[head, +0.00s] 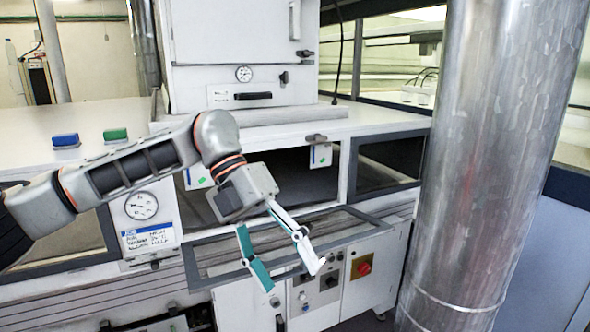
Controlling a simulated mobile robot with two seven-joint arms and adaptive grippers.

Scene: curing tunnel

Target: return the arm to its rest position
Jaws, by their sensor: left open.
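My left arm comes in from the left and reaches across the front of the curing machine. My left gripper (295,278) is open and empty, pointing down. One finger shows green and the other white. It appears in front of the machine's low frame and control panel, with nothing between its fingers. My right gripper is not in the picture.
A thick metal column (490,150) stands close on the right. The white machine (240,45) has a dark opening behind my arm. A blue block (66,140) and a green block (115,134) sit on its left top. A red switch (363,268) is low on the front.

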